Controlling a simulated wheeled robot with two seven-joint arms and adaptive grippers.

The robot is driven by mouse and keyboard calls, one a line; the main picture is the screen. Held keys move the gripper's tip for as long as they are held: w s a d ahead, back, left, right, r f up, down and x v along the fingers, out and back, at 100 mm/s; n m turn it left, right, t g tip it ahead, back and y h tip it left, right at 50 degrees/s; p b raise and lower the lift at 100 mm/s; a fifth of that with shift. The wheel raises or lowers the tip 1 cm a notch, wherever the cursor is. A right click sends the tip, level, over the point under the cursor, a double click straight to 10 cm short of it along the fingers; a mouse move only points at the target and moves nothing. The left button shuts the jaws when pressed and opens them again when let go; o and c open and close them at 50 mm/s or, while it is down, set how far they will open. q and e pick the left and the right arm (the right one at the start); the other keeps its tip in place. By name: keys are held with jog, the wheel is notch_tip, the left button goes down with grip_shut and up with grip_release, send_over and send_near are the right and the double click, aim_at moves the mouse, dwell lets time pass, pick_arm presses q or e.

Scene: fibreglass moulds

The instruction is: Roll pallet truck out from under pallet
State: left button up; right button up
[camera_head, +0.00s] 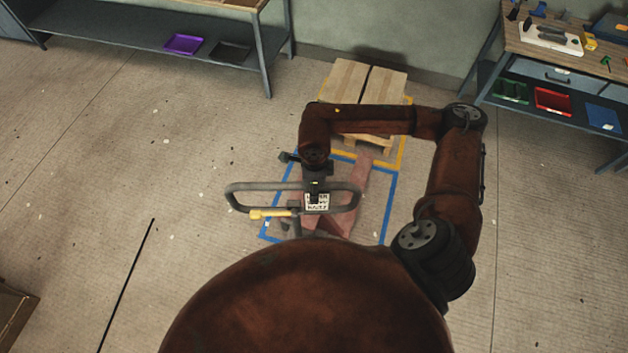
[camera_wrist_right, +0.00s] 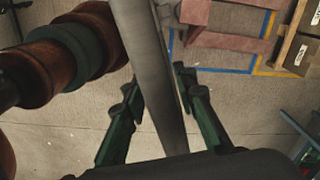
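The pallet truck's grey loop handle (camera_head: 240,187) stands in the middle of the head view, with a yellow lever at its left. Its red forks (camera_head: 356,185) lie mostly over the blue-outlined floor area and point toward the pallet. They also show in the right wrist view (camera_wrist_right: 230,42), with one tip close to the pallet's near edge; I cannot tell whether any part is under it. The wooden pallet (camera_head: 368,142) carries light brown boxes (camera_head: 365,85). My right gripper (camera_wrist_right: 160,92) has its green fingers closed against both sides of the handle bar (camera_wrist_right: 150,60). My left gripper is out of view.
Blue tape (camera_head: 390,195) and yellow tape (camera_head: 404,140) outline adjoining floor areas. A shelf bench (camera_head: 150,40) stands at the back left, a tool workbench (camera_head: 560,60) at the right. A brown box (camera_head: 14,310) is at lower left.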

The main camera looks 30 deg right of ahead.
notch_tip(320, 180, down, 2)
jog(key=shift+f, duration=0.2)
jog(key=shift+c, duration=0.4)
jog(key=shift+w, duration=0.1)
grip_shut()
jog(key=shift+w+r, duration=0.1)
dwell(0.3)
jog(key=s+a+f+t+h+b, duration=0.1)
jog(key=s+a+f+b, duration=0.2)
jog(key=s+a, duration=1)
jog(key=a+b, duration=0.1)
jog(key=a, duration=0.3)
jog(key=shift+s, duration=0.2)
